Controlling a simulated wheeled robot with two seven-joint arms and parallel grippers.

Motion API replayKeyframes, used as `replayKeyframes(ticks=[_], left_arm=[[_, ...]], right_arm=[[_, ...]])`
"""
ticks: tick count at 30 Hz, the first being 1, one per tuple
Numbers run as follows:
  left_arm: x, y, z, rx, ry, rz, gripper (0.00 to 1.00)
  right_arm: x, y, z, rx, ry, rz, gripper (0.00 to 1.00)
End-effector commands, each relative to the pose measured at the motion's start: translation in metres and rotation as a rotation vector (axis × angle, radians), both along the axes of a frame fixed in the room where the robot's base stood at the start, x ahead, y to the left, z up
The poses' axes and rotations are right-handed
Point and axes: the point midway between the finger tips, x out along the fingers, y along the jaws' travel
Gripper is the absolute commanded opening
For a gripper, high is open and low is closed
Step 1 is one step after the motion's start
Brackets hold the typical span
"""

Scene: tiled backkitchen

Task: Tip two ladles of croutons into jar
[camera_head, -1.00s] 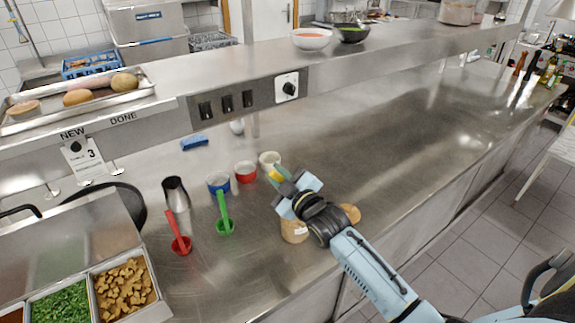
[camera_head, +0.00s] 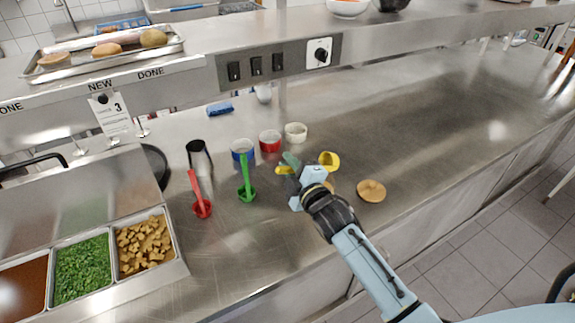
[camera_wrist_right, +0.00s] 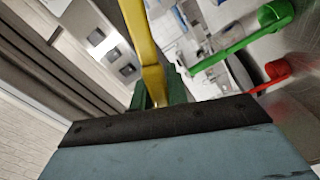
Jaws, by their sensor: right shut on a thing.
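My right gripper (camera_head: 294,172) is shut on the handle of a yellow ladle (camera_head: 329,161), above the counter. The ladle's cup shows just right of the gripper, and I cannot tell whether anything is in it. In the right wrist view the yellow handle (camera_wrist_right: 146,60) runs up from between the green fingers. Croutons (camera_head: 145,243) fill the right compartment of the steel container at the lower left. The jar is mostly hidden behind my right gripper; a small tan patch beside the wrist may be part of it. A round wooden lid (camera_head: 371,190) lies to the right. My left gripper is out of view.
Behind are a steel cup (camera_head: 199,157) and blue (camera_head: 243,148), red (camera_head: 270,140) and cream (camera_head: 296,132) bowls. A shelf (camera_head: 420,40) overhangs the back. The counter's right is clear.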

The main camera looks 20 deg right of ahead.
Motion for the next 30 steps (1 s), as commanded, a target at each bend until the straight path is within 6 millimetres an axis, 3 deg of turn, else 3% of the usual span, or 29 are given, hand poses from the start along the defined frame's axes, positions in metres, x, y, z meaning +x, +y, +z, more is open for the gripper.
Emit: replayKeyframes(ticks=[1,9,30], left_arm=[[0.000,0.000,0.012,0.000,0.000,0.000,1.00],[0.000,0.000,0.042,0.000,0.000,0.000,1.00],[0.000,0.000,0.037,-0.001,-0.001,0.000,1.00]], right_arm=[[0.000,-0.004,0.011,0.034,0.004,0.000,0.00],[0.001,-0.022,0.037,0.230,0.017,0.000,0.00],[0.005,-0.075,0.095,0.726,0.049,0.001,0.00]])
